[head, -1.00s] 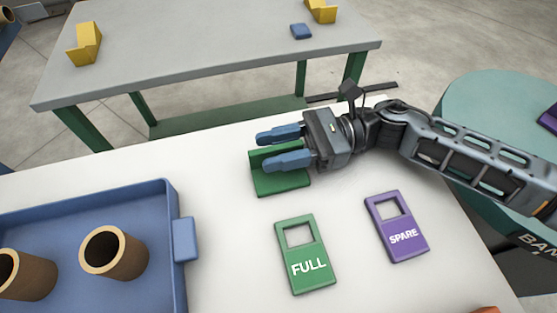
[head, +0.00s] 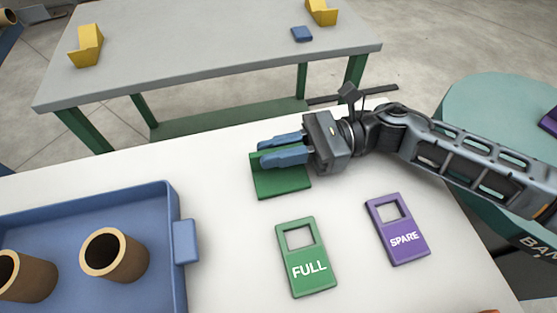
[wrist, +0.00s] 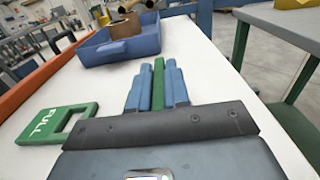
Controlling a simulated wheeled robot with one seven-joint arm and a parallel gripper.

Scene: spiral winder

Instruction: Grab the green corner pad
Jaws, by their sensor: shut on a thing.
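The green corner pad (head: 281,183) is an L-shaped piece on the white table, with one flat flange and one upright flange. My gripper (head: 283,151) has its blue fingers shut on the upright flange, one finger on each side. In the wrist view the green flange of the pad (wrist: 158,84) shows as a narrow strip between the two blue fingers. The flat flange still appears to lie on or very near the table; I cannot tell if there is a gap beneath it.
A green FULL tag (head: 307,257) and a purple SPARE tag (head: 398,229) lie in front of the pad. A blue tray (head: 178,275) with cardboard tubes (head: 114,254) stands at the left. A grey table (head: 215,62) with yellow blocks is behind.

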